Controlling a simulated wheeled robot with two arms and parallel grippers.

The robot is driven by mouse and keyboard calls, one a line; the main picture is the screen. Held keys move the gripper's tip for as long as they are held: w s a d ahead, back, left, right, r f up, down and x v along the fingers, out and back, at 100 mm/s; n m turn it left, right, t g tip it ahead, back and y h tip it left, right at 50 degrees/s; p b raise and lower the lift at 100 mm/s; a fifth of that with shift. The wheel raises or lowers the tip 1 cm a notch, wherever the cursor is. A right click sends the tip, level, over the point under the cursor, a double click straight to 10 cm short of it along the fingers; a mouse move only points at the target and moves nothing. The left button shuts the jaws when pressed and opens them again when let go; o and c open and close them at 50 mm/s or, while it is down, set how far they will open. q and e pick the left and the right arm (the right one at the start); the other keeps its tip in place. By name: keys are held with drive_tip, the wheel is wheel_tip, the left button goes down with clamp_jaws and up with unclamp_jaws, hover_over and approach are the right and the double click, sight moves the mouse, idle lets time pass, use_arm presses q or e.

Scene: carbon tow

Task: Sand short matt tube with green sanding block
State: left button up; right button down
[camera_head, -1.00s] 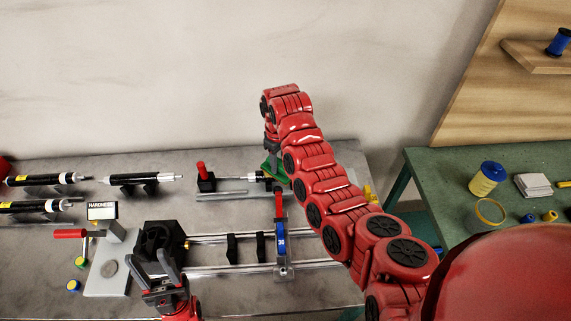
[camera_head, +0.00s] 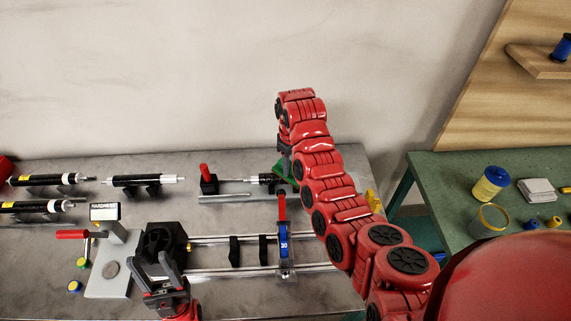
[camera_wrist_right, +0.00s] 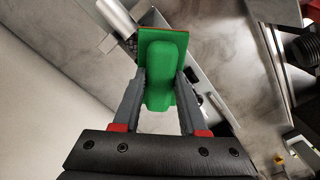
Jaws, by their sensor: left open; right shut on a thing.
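My right gripper (camera_wrist_right: 159,105) is shut on the green sanding block (camera_wrist_right: 163,65), which sits between its fingers in the right wrist view. In the head view the green block (camera_head: 284,170) shows at the back right of the bench, under my right arm. It is at the right end of a holder with a red handle (camera_head: 204,173), beside a short dark tube piece (camera_head: 267,180). Whether the block touches the tube is hidden. My left gripper (camera_head: 157,267) is open and empty, close in front of a black block-shaped unit (camera_head: 160,241).
Several black tubes on stands (camera_head: 145,180) lie at the back left. A hardness tester (camera_head: 105,211) stands left of the black unit. Two rails with a blue upright (camera_head: 284,240) run across the middle. A green table (camera_head: 435,180) stands apart at the right.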

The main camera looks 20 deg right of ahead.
drive_tip(key=shift+d, duration=0.2)
wheel_tip(320, 180, up, 5)
drive_tip(key=p, duration=0.5)
drive_tip(key=shift+a+r, duration=0.1)
drive_tip(key=shift+r, duration=0.05)
